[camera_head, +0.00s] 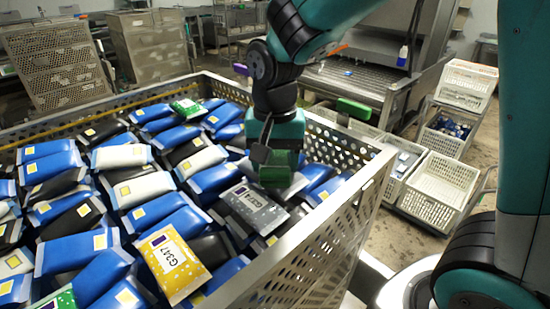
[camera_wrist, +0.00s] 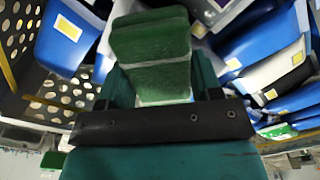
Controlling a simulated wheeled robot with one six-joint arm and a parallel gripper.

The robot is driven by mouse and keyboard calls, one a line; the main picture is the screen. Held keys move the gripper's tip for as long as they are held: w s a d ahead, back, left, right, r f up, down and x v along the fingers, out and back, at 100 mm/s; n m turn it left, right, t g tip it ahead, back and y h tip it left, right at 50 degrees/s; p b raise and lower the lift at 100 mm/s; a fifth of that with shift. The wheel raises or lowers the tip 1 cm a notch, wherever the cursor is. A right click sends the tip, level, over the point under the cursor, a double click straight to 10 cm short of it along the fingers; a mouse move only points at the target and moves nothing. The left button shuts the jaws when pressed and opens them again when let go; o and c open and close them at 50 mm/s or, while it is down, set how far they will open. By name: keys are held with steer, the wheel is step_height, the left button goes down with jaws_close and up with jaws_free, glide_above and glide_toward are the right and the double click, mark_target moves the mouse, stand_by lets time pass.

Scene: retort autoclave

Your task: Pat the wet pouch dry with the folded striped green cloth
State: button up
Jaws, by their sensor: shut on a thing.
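My gripper (camera_head: 277,158) hangs over the right part of a perforated metal basket full of pouches. It is shut on the folded green cloth (camera_head: 274,177), which also shows in the wrist view (camera_wrist: 152,52) as a green block with a pale band across it. The cloth is just above or against the pouches; I cannot tell if it touches. A grey printed pouch (camera_head: 250,207) lies just below and left of the cloth in the picture. A yellow pouch marked G-347 (camera_head: 172,262) lies nearer the front. I cannot tell which pouch is wet.
The basket's raised rim (camera_head: 345,182) runs close on the right of my gripper. Blue, black and white pouches are packed around it. White crates (camera_head: 440,187) stand on the floor at right, and a metal conveyor (camera_head: 350,80) stands behind.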

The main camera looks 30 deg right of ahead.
step_height(320, 180, up, 7)
steer(key=p, duration=0.6)
stand_by(0.7)
